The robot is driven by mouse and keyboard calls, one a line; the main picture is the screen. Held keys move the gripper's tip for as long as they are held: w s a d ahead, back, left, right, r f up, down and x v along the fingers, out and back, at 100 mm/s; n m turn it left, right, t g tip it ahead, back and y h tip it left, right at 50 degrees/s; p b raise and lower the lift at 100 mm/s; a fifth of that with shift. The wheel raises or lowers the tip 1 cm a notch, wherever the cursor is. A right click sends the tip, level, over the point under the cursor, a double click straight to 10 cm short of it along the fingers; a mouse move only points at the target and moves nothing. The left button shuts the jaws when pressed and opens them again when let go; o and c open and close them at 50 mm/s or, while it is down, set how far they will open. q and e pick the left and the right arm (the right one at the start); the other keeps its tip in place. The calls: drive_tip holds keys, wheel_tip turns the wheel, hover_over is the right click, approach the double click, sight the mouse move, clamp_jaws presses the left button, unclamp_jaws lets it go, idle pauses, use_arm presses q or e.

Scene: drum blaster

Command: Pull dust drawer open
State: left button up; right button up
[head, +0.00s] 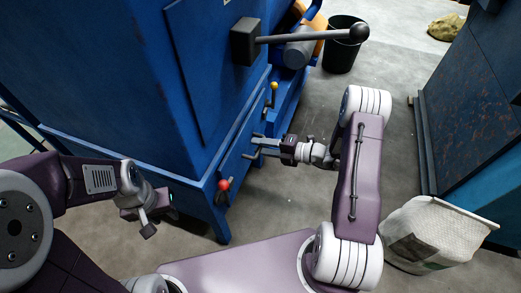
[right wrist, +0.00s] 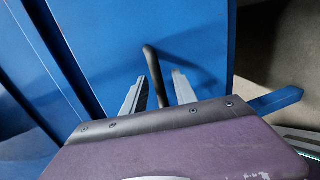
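The dust drawer's blue front (right wrist: 205,45) fills the middle of the right wrist view. Its dark bar handle (right wrist: 154,72) stands out from it. My right gripper (head: 258,146) is at the low side of the blue machine. In the right wrist view my right gripper (right wrist: 160,92) is open, with one finger on each side of the handle; a gap shows beside it. The head view does not show the handle clearly. I cannot tell how far out the drawer is. My left gripper (head: 147,222) hangs low at the left, away from the drawer; its fingers are unclear.
The blue machine (head: 120,80) has a long black lever (head: 310,38), a yellow-knobbed lever (head: 273,88) and a red-knobbed lever (head: 224,187) near my right gripper. A black bucket (head: 340,52), a white sack (head: 425,235) and a blue cabinet (head: 470,110) stand right. Floor between is clear.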

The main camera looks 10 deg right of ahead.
drive_tip(key=shift+w+a, duration=0.1)
clamp_jaws()
idle(1.4)
